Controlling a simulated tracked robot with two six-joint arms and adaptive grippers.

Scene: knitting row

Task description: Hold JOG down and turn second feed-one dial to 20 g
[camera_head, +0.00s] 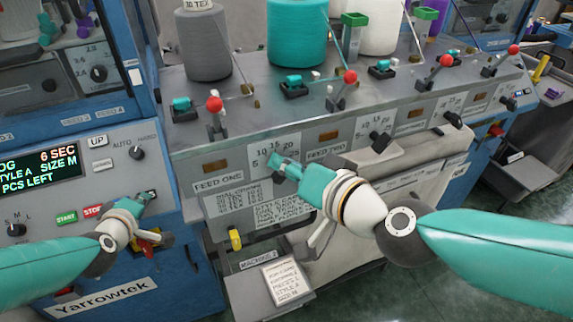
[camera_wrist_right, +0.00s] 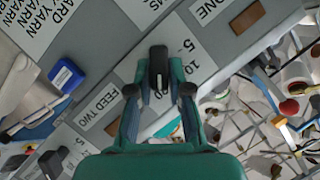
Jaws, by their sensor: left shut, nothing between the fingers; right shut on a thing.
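The feed-one dial (camera_wrist_right: 158,62) is a black knob on a white scale plate. It sits between the fingers of my right gripper (camera_wrist_right: 158,92), which is shut on it. In the head view my right gripper (camera_head: 278,163) reaches the scale plate (camera_head: 286,146) between the FEED ONE and FEED TWO labels. The fingers hide the dial there, and its exact setting cannot be read. My left gripper (camera_head: 147,197) is shut and empty, its tips against the control panel right of the red STOP button (camera_head: 92,211). The JOG button is hidden under the tips. The display (camera_head: 40,166) shows 6 SEC.
Red-tipped levers (camera_head: 215,105) and yarn cones (camera_head: 205,45) stand on the ledge above the dials. More black dials (camera_head: 380,140) lie to the right. A tray with a printed card (camera_head: 284,280) juts out below my right arm.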

